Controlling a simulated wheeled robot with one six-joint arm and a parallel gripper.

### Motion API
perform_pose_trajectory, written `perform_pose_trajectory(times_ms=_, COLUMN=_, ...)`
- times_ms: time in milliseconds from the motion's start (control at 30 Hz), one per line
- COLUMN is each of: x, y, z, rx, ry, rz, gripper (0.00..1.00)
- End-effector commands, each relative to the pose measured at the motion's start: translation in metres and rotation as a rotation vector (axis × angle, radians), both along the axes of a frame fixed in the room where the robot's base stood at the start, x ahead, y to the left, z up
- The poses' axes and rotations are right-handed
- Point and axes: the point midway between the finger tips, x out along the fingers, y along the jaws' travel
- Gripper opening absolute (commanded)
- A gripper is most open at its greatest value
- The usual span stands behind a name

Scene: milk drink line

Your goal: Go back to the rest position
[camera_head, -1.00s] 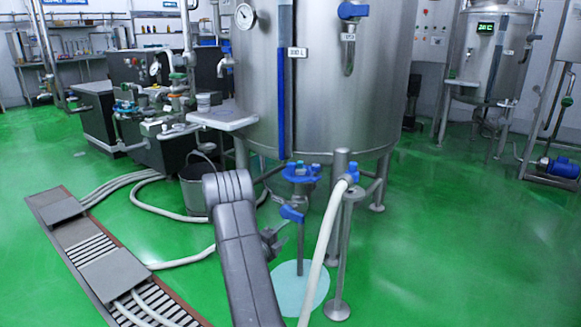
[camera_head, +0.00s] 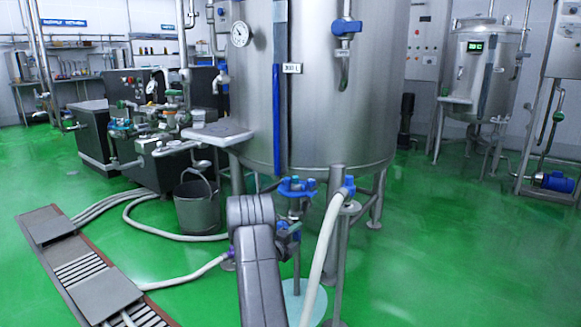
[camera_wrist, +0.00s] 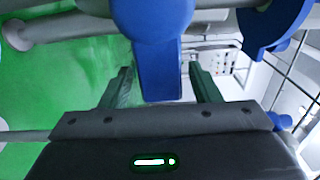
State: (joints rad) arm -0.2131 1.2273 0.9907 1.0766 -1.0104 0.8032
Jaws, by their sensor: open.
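My gripper (camera_wrist: 160,70) is open in the wrist view, its two fingers apart. A blue valve handle (camera_wrist: 162,82) shows between the fingers; I cannot tell whether they touch it. In the head view my arm rises in front of the large steel tank (camera_head: 335,110). My gripper is mostly hidden there behind the arm, close to the blue valve (camera_head: 297,187) under the tank.
A grey bucket (camera_head: 197,207) stands left of my arm. A white hose (camera_head: 322,255) and a steel post stand close on its right. A ramp-like floor channel (camera_head: 85,268) lies at left. Pale liquid (camera_head: 300,302) lies below the valve. Green floor is free at right.

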Motion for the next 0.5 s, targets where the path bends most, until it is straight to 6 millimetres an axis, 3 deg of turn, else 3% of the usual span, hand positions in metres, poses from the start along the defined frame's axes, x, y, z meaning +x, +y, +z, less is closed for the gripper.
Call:
perform_pose_trajectory(times_ms=267, x=-0.010, y=0.009, z=0.001, rx=0.004, ry=-0.001, rz=0.003, gripper=0.56)
perform_pose_trajectory(times_ms=500, x=-0.046, y=0.035, z=0.003, rx=0.004, ry=0.000, rz=0.003, gripper=0.56)
